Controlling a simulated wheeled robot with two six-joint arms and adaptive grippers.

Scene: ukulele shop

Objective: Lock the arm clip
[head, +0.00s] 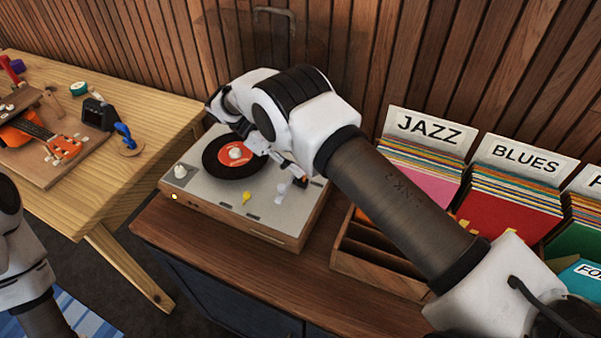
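The record player (240,205) stands on a dark wooden cabinet, with a silver top and a wooden front. A black record with a red label (233,152) lies on it at the left. A small white lever (281,192) and a dark piece with a white end (301,183) show at its right side; I cannot tell which is the arm clip. My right gripper (276,158) is over the right part of the player, beside the record. My arm hides much of the tonearm area, and the finger opening is unclear. Only part of my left arm shows at the left edge.
A yellow knob (246,198) and a pale knob (180,171) sit on the player's top. A wooden record crate (372,262) with JAZZ and BLUES dividers stands at the right, under my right arm. A workbench (150,115) with a ukulele (35,128) is at the left.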

